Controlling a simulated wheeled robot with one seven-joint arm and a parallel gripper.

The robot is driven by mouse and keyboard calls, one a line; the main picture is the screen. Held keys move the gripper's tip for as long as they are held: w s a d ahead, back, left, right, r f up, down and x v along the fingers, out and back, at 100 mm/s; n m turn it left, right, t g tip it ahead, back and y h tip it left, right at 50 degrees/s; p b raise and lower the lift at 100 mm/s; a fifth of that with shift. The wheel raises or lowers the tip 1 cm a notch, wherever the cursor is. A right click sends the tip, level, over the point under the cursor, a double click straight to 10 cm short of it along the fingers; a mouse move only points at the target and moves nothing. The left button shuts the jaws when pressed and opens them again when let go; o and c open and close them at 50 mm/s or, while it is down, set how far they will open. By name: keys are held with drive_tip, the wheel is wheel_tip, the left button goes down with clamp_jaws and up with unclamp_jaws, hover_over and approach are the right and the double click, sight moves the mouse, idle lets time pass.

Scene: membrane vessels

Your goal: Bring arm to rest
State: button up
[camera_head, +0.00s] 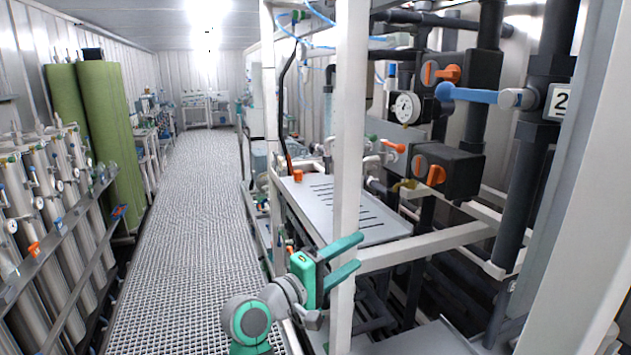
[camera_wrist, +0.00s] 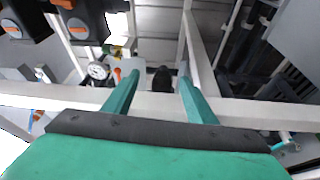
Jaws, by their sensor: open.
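My gripper (camera_head: 345,259) is at the lower middle of the head view, with its two green fingers spread apart and pointing right. The fingers are open and empty, close to the white upright post (camera_head: 347,150) of the frame. In the wrist view my gripper (camera_wrist: 158,90) shows both green fingers apart with nothing held between them. A white frame beam (camera_wrist: 250,108) crosses behind the fingers. My arm is folded low, at the bottom of the head view; I cannot tell whether the fingers touch the frame.
A grey slotted tray (camera_head: 345,212) lies behind the post. Black pipes with orange-handled valves (camera_head: 437,175), a gauge (camera_head: 406,108) and a blue lever (camera_head: 468,95) stand right. Metal cylinders (camera_head: 40,215) and green vessels (camera_head: 105,120) line the left. The grated walkway (camera_head: 195,200) is clear.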

drive_tip(key=s+a+f+n+t+y, duration=0.1)
drive_tip(key=s+a+f+y, duration=0.15)
drive_tip(key=f, duration=0.75)
drive_tip(key=s+a+f+n+t+y, duration=0.1)
drive_tip(key=s+f+y, duration=0.2)
drive_tip(key=f, duration=0.7)
drive_tip(key=s+a+f+n+t+y, duration=0.1)
drive_tip(key=s+f+y, duration=0.2)
drive_tip(key=f, duration=0.7)
drive_tip(key=s+a+f+m+y, duration=0.1)
drive_tip(key=s+f+y, duration=0.1)
drive_tip(key=s+f, duration=0.4)
drive_tip(key=s+a+f+y, duration=0.2)
drive_tip(key=s+f, duration=0.2)
drive_tip(key=s, duration=0.4)
drive_tip(key=s+r+m+y, duration=0.2)
drive_tip(key=s+m, duration=0.7)
drive_tip(key=s, duration=1.7)
wheel_tip(320, 180, up, 2)
drive_tip(key=shift+s+r, duration=0.1)
drive_tip(key=shift+s, duration=0.2)
